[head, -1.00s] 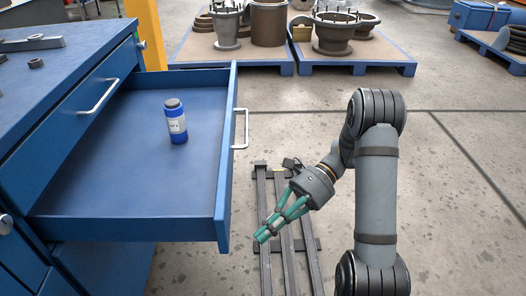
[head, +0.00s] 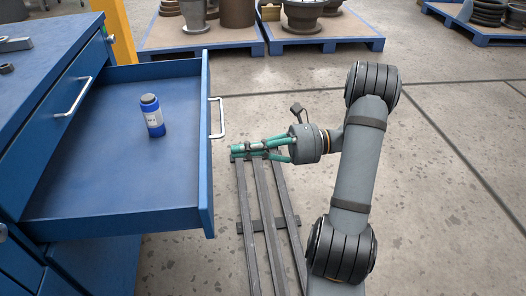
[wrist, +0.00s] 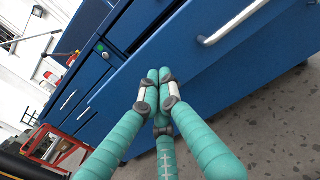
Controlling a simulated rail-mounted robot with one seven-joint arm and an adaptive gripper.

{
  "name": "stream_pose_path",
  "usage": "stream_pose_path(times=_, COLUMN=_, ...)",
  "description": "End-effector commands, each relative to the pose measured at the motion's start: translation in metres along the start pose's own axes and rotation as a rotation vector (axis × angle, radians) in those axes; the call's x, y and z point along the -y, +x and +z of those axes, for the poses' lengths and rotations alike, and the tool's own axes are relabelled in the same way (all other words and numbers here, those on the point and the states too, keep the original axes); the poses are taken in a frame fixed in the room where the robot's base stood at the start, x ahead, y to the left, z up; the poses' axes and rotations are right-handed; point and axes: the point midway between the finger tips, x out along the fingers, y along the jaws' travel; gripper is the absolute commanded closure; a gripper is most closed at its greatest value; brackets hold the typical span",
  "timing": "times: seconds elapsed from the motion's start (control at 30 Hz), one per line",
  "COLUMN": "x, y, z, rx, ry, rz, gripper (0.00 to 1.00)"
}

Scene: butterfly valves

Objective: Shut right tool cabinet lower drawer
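The blue cabinet's lower drawer (head: 120,175) is pulled far out to the right in the head view. Its front panel (head: 205,150) carries a silver bar handle (head: 216,118) on the outer side. In the wrist view the drawer front (wrist: 210,70) is a tilted blue panel, with the handle (wrist: 232,24) at the upper right. My gripper (head: 236,153) has green fingers and points left at the drawer front, a short way right of it and nearer than the handle. The fingertips (wrist: 153,80) are together, with nothing seen between them. I cannot tell whether they touch the panel.
A blue bottle with a dark cap (head: 152,115) stands inside the drawer. An upper drawer with a handle (head: 77,97) is closed above it. Metal rails (head: 268,230) lie on the floor below my gripper. Pallets with pipe parts (head: 320,40) stand at the back.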

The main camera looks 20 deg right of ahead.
Motion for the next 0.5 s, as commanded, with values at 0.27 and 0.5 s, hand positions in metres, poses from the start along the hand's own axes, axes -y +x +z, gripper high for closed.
stream_pose_path(times=0.27, x=-0.001, y=0.039, z=-0.002, rx=-0.001, ry=0.000, rz=0.001, gripper=1.00)
stream_pose_path(times=0.5, x=0.000, y=0.048, z=0.000, rx=-0.001, ry=0.000, rz=0.000, gripper=1.00)
